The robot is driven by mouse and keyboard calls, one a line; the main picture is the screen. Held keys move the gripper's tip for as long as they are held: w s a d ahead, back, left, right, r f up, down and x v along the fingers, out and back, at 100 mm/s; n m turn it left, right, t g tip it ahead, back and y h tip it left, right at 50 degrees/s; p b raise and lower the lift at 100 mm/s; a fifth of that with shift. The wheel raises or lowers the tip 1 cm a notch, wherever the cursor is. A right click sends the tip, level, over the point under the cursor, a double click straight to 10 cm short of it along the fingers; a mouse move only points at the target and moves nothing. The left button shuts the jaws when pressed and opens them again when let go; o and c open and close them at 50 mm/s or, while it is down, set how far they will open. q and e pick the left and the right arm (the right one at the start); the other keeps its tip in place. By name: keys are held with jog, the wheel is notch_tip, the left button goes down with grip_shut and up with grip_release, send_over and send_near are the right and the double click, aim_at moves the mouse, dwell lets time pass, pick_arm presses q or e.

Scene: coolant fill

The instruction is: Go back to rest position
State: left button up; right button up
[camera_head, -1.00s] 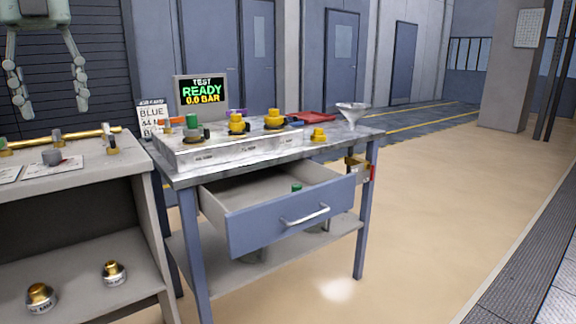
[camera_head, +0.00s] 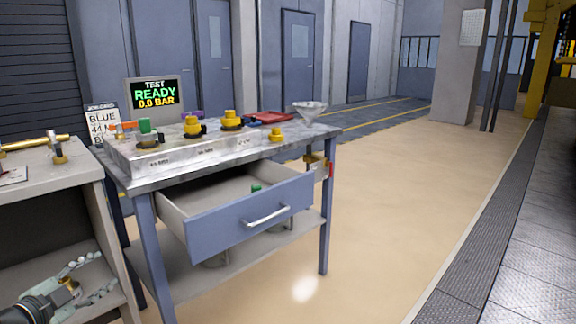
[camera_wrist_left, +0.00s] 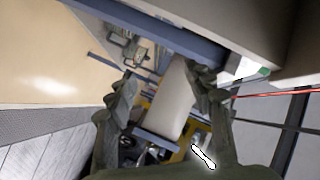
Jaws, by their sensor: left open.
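My left gripper (camera_head: 104,272) is at the lower left of the head view, in front of the grey shelf unit, with its fingers spread and nothing between them. In the left wrist view its two fingers (camera_wrist_left: 165,84) stand apart, with parts of my own body and the floor behind. My right gripper is not in view. The blue workbench (camera_head: 240,222) stands mid-view, with its drawer (camera_head: 252,222) pulled open. On its top are yellow caps (camera_head: 232,119), a green cap (camera_head: 145,126), a funnel (camera_head: 309,110) and a red cloth (camera_head: 269,117).
A screen (camera_head: 155,92) behind the bench reads "TEST READY 0.0 BAR". The grey shelf unit (camera_head: 62,203) stands at the left, close to my left gripper. The open drawer juts toward me. The tan floor (camera_head: 400,215) to the right is clear.

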pick_arm(q)
jog(key=s+d+f+n+g+y, duration=0.1)
jog(key=s+f+n+y, duration=0.15)
jog(key=f, duration=0.35)
jog(key=s+d+f+n+g+y, duration=0.1)
jog(key=s+f+n+g+y, duration=0.1)
jog(key=s+f+n, duration=0.3)
jog(key=s+d+f+n+g+h, duration=0.2)
jog(key=s+d+f+g, duration=0.7)
jog(key=s+d+f, duration=0.7)
jog(key=s+d+n, duration=0.1)
jog(key=s+d, duration=0.2)
jog(key=shift+f, duration=0.35)
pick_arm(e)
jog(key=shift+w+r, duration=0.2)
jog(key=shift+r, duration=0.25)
pick_arm(q)
jog(key=shift+s, duration=0.1)
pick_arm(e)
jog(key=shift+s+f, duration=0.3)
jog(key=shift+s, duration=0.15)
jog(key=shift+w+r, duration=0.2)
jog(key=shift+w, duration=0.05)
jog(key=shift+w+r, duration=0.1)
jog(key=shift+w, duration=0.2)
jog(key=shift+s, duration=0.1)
